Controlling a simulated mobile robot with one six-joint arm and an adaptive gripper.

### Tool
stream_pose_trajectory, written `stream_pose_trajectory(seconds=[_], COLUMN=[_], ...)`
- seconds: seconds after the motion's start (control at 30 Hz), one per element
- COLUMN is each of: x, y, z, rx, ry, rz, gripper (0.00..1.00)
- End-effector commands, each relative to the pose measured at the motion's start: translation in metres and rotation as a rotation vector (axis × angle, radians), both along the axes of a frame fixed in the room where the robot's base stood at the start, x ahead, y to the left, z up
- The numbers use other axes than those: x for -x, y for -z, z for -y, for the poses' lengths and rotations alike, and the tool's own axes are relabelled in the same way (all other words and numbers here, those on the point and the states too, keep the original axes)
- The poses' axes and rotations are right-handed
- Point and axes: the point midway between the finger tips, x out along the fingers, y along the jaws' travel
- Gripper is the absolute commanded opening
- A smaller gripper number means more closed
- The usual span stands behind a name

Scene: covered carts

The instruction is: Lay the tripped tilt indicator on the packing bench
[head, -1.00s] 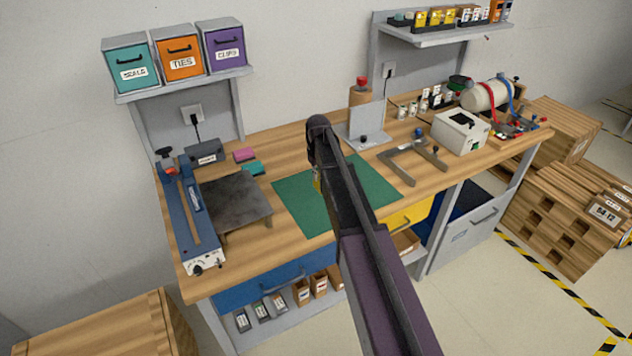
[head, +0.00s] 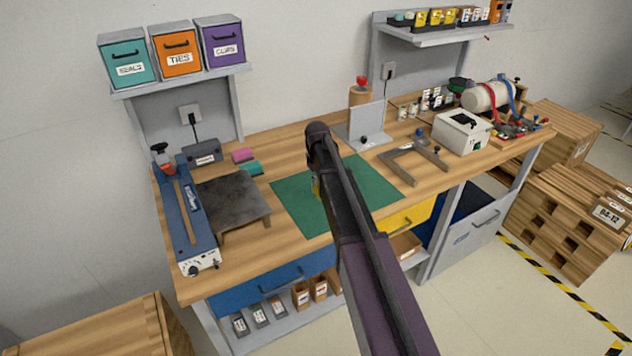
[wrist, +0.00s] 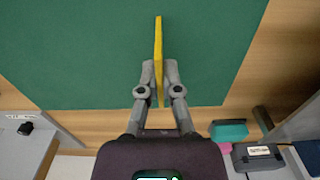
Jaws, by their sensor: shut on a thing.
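My gripper (wrist: 158,82) is shut on a thin yellow piece, the tilt indicator (wrist: 158,45), seen edge-on in the wrist view. It stands out past the fingertips over the green mat (wrist: 80,60). In the head view only a sliver of yellow (head: 316,187) shows beside my arm, which hides most of the gripper. The indicator's face and its tripped mark cannot be seen. The packing bench (head: 290,153) has a wooden top with the green mat (head: 295,210) at its middle. I cannot tell whether the indicator touches the mat.
A dark raised plate (head: 232,200) and a blue sealer (head: 187,225) stand left of the mat. Pink and teal blocks (head: 250,168) lie behind. The mat around my gripper is clear.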

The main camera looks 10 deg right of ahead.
Motion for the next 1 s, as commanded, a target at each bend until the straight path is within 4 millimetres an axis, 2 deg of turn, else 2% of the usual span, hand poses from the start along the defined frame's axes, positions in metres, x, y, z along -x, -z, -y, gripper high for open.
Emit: stream_pose_trajectory(seconds=[0.27,0.37,0.4,0.43,1.0], x=[-0.0001,0.0001,0.0000,0.0000,0.0000], y=[0.0073,0.0064,0.0063,0.0063,0.0015], z=[-0.0004,-0.0005,-0.0005,-0.0005,-0.0009], rx=[0.000,0.000,0.000,0.000,0.000], ry=[-0.001,-0.001,-0.001,-0.001,-0.001], rz=[0.000,0.000,0.000,0.000,0.000], gripper=[0.00,0.26,0.38,0.43,0.43])
